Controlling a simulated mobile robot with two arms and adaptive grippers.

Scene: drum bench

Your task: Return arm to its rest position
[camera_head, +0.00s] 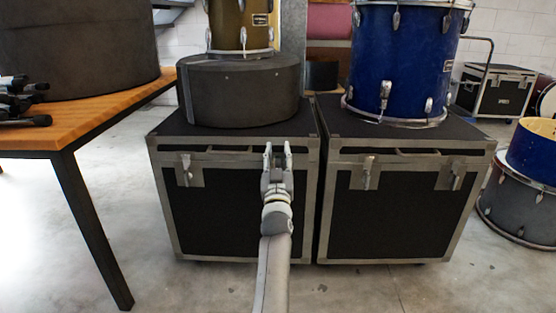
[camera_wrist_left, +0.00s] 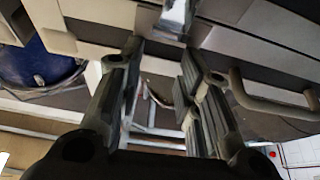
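My left arm comes up from the bottom middle of the head view, and its gripper (camera_head: 278,146) is in front of the left black case (camera_head: 230,210), near the case's upper front edge. The two fingers stand apart with nothing between them. The left wrist view shows the gripper (camera_wrist_left: 160,85) with a clear gap between the dark fingers. I cannot tell whether the fingertips touch the case. My right gripper is in neither view.
A round dark drum case (camera_head: 240,92) and a gold drum (camera_head: 240,25) stand on the left case. A blue drum (camera_head: 405,65) stands on the right case (camera_head: 400,210). A wooden table (camera_head: 100,112) is at the left. Grey floor is open in front.

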